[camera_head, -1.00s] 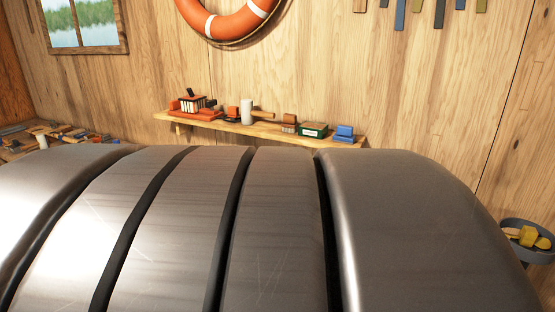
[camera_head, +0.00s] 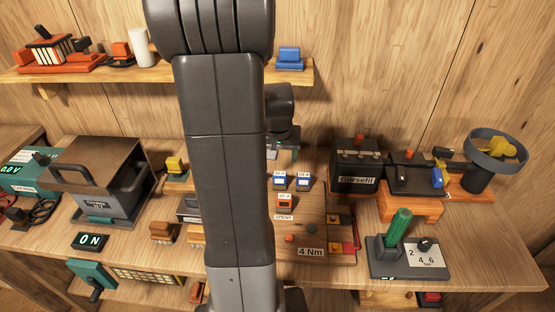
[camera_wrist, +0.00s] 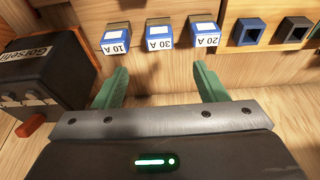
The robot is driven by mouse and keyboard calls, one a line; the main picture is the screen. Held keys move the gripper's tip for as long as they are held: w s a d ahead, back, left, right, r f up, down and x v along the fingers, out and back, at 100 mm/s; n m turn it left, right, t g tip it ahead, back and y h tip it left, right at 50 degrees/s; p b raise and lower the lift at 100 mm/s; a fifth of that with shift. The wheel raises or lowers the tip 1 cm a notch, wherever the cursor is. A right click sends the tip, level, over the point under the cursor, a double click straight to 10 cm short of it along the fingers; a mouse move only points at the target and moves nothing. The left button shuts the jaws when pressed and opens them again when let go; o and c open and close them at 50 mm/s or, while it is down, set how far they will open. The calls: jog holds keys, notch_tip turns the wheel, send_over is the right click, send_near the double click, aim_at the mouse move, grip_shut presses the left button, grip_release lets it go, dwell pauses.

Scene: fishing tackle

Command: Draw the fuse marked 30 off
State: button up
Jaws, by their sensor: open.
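Three blue-faced fuses stand in a row in the wrist view, their labels upside down: 10 A (camera_wrist: 116,40), 30 A (camera_wrist: 160,35) and 20 A (camera_wrist: 205,35). The fuse marked 30 is in the middle. My gripper (camera_wrist: 160,80) is open and empty. Its green fingers point at the row, apart from the fuses, with the 30 A fuse ahead of the gap. In the head view two blue fuses show on the wooden board (camera_head: 318,215), their labels too small to read surely. My arm covers the board's left part and most of my gripper (camera_head: 287,152).
A black Gorsefil battery (camera_wrist: 45,75) is close beside the fingers. Empty-looking square sockets (camera_wrist: 250,32) adjoin the row.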

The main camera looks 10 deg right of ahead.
aim_at(280, 174)
jog(key=x, duration=1.3)
jog(key=shift+s+p, duration=0.1)
jog(key=shift+p, duration=0.25)
jog(key=shift+c, duration=0.3)
jog(key=c, duration=1)
